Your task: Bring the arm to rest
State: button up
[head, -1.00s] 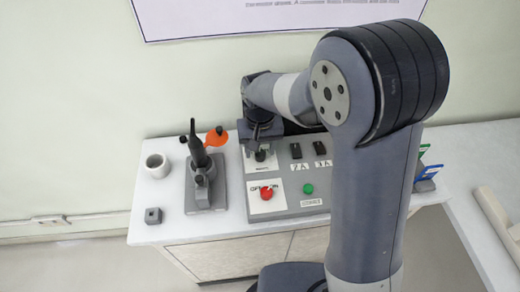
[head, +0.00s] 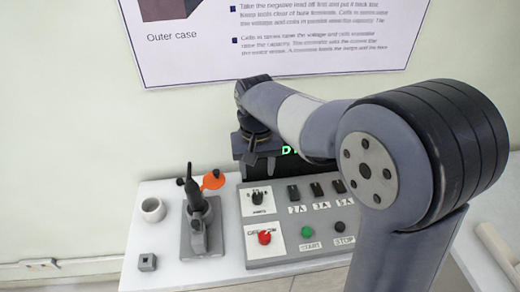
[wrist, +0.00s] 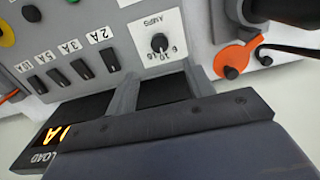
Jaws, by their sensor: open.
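My gripper (head: 256,150) is in the head view, raised in front of the black display at the back of the grey control panel (head: 287,238). In the wrist view my gripper (wrist: 162,88) has its two grey fingers apart, with nothing between them. The AMPS knob (wrist: 159,42) is beyond the fingertips and apart from them. The same knob (head: 257,197) stands clear below my gripper in the head view. My arm is bent, its large elbow joint at the right of the head view.
A poster hangs behind.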

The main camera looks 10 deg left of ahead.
aim_at(257, 196)
notch_tip(257, 196, down, 11)
jog(key=shift+r, duration=0.1)
dwell(0.4)
jog(key=shift+r, duration=0.1)
